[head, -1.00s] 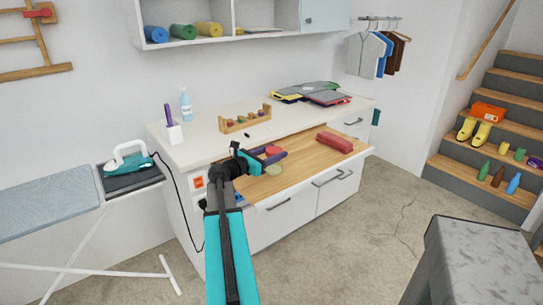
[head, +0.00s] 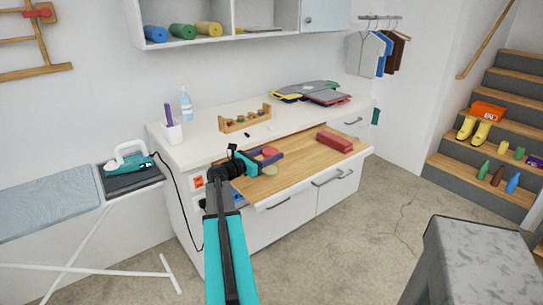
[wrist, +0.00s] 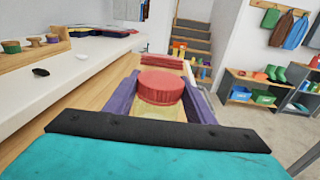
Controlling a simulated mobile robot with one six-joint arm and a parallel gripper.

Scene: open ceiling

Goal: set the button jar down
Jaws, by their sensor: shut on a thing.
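The button jar has a red lid (head: 270,152) and a pale yellowish body (head: 270,170). In the wrist view its red lid (wrist: 161,86) fills the gap between my purple fingers. My gripper (head: 269,158) is shut on the jar, with one finger on each side. The jar is over the left part of the wooden pull-out board (head: 300,163). Its base is partly hidden by my fingers and wrist, so I cannot tell whether it touches the board.
A red block (head: 335,141) lies on the board to the right. A spool rack (head: 245,120), a pen cup (head: 172,133) and folded cloths (head: 325,97) are on the white counter. Bare board lies between the jar and the red block.

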